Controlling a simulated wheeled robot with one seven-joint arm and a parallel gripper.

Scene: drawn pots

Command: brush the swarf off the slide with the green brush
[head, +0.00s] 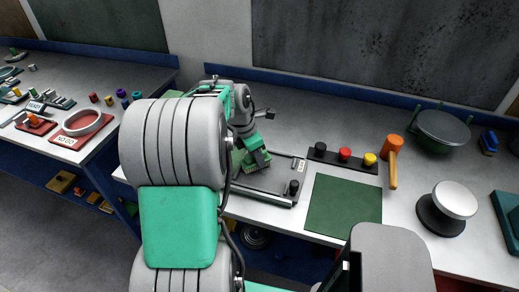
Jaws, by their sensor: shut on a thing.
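My gripper (250,140) is at the middle of the workbench, partly behind my own arm. It is shut on the green brush (257,158), whose lower end is over the grey slide (283,163). I cannot tell whether the bristles touch the slide. The slide is a flat grey metal piece with a raised bar along its front and a dark knob at its right end. My arm hides its left part. The swarf is too small to make out from here.
Right of the slide lie a green mat (344,205) and a dark strip with black, red and yellow buttons (345,154). An orange-headed mallet (391,160), a round green-grey pan (442,130) and a silver-topped knob (454,203) stand further right. A second table (100,78) with small parts is left.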

